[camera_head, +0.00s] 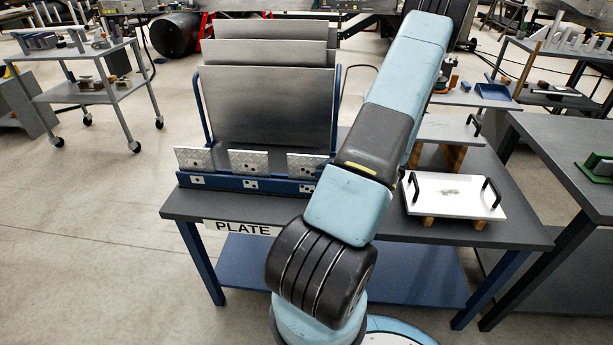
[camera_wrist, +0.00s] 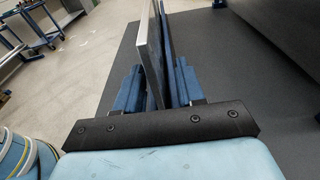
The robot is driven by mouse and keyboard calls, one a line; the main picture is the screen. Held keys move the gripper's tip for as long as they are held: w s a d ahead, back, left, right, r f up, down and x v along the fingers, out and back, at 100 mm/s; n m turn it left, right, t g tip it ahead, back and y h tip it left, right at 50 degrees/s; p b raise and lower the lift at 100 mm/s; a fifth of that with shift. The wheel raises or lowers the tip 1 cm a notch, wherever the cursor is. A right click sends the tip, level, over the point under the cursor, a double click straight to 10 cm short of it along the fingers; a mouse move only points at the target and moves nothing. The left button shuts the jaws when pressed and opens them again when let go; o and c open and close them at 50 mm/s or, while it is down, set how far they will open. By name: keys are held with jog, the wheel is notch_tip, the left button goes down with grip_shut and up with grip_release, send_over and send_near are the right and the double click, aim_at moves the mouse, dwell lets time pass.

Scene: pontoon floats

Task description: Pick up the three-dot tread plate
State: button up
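Three small tread plates stand side by side along the front of a blue rack: a left one (camera_head: 194,159), a middle one (camera_head: 248,162) and a right one (camera_head: 306,163). Each bears dark dots, too small to count surely, so I cannot tell which has three. My arm passes in front, just right of the right plate. My gripper is out of the head view. In the wrist view my gripper (camera_wrist: 157,88) shows two blue fingers standing apart. Upright grey sheet edges (camera_wrist: 152,50) show between them; contact is unclear.
Large grey sheets (camera_head: 265,110) stand upright in the blue rack (camera_head: 240,183) behind the plates. A dark table (camera_head: 400,228) carries the rack, marked PLATE. A white tray (camera_head: 453,196) with black handles is at right. A cart (camera_head: 88,92) stands at left on open floor.

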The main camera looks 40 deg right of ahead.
aim_at(308, 174)
jog(key=x, duration=0.3)
jog(key=shift+w+a+f, duration=0.1)
jog(key=shift+a, duration=0.25)
grip_shut()
